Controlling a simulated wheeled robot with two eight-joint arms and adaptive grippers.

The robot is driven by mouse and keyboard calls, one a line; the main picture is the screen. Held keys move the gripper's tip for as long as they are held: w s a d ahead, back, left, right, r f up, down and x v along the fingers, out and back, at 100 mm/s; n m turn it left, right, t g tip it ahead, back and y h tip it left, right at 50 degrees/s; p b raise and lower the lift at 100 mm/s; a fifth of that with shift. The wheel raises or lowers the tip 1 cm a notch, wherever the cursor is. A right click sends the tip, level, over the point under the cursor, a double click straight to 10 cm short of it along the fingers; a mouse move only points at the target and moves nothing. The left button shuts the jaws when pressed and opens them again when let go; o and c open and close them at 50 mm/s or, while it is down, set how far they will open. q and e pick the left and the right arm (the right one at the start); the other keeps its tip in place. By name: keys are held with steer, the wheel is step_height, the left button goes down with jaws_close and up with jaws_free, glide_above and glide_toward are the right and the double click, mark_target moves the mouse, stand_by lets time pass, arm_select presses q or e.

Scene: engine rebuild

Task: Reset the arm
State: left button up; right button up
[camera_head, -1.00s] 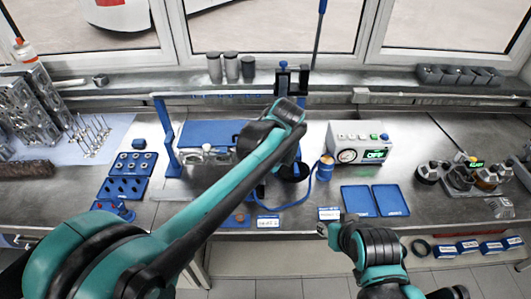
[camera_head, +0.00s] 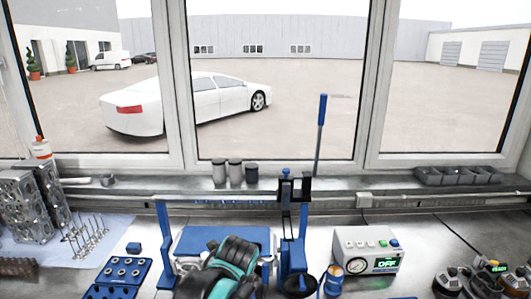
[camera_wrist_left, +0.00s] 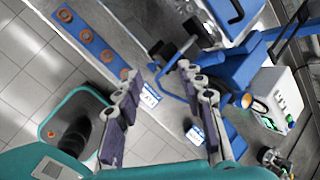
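My left arm (camera_head: 232,268), teal and black, shows at the bottom middle of the head view, in front of the blue bench stand. Its gripper is hidden there. In the left wrist view my left gripper (camera_wrist_left: 160,72) has its two dark fingers spread apart, with nothing between them. It points down over the bench's front edge and the tiled floor. My right arm and gripper do not show in the head view, and I cannot make out the right gripper in the wrist view.
The bench holds a blue frame stand (camera_head: 165,232), a grey control box (camera_head: 368,250) reading OFF, a blue parts tray (camera_head: 123,271) and metal engine parts (camera_head: 20,205). A blue strip with copper rings (camera_wrist_left: 85,36) shows in the wrist view. Windows stand behind the bench.

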arm_select(q)
steer(key=s+a+f+n+b, duration=0.2)
steer(key=s+a+f+n, duration=0.1)
steer(key=n, duration=0.5)
steer(key=s+a+f+n+b, duration=0.2)
steer(key=s+a+f+n, duration=0.2)
steer(key=s+f+n, duration=0.2)
steer(key=s+a+f+n+t+h+b, duration=0.1)
steer(key=s+a+f+n+b, duration=0.1)
steer(key=s+f+n, duration=0.3)
steer(key=s+a+n, duration=0.1)
steer(key=s+n, duration=0.2)
steer(key=n, duration=0.1)
steer(key=shift+a+n, duration=0.35)
steer(key=shift+n, duration=0.05)
